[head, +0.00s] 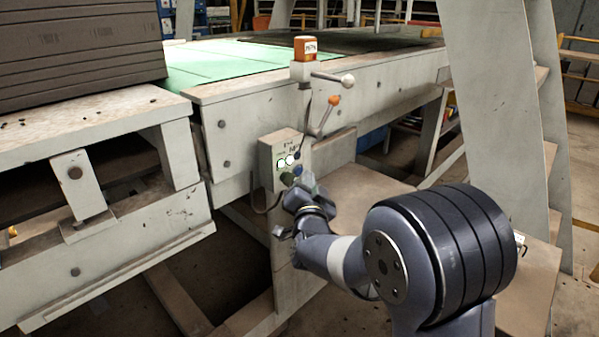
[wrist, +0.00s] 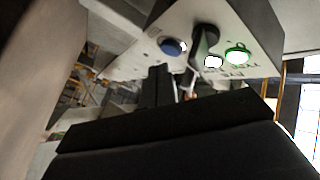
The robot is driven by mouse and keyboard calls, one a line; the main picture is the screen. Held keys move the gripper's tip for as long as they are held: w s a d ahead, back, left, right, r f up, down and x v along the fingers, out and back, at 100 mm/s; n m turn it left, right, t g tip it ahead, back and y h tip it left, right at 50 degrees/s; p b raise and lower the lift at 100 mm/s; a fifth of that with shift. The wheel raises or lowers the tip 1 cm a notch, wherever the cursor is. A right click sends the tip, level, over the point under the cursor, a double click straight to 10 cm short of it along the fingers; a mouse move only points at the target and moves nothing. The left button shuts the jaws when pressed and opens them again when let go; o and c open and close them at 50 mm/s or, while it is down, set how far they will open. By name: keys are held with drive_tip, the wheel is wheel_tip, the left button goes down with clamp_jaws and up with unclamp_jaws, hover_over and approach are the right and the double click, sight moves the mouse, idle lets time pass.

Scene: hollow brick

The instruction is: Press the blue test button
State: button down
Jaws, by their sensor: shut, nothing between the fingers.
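The blue button (wrist: 172,46) shows in the wrist view on the face of a grey control box, left of a black knob (wrist: 203,38). A white lit element (wrist: 213,62) and a lit green button (wrist: 237,53) are further right. My gripper (head: 306,185) is shut and empty, close by the box's lower right part. In the wrist view its fingers (wrist: 160,84) point toward the box, below the blue button and visibly apart from it.
A machine frame (head: 245,125) carries the box. A stack of dark bricks (head: 80,50) is at upper left. A pale upright leg (head: 495,100) stands at right.

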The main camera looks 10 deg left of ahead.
drive_tip(key=shift+w+a, duration=0.1)
idle(0.3)
drive_tip(key=shift+w+a, duration=0.2)
drive_tip(key=shift+a, duration=0.05)
drive_tip(key=shift+w+a+b, duration=0.2)
drive_tip(key=shift+a+b, duration=0.05)
drive_tip(key=shift+b, duration=0.1)
idle(0.6)
idle(0.3)
drive_tip(key=shift+s+d+b, duration=0.5)
drive_tip(key=shift+d+b, duration=0.05)
drive_tip(key=shift+d, duration=0.05)
drive_tip(key=s+d+b, duration=0.1)
drive_tip(key=d, duration=0.1)
drive_tip(key=s+d+b, duration=0.1)
drive_tip(key=s+d, duration=0.1)
drive_tip(key=shift+b, duration=0.35)
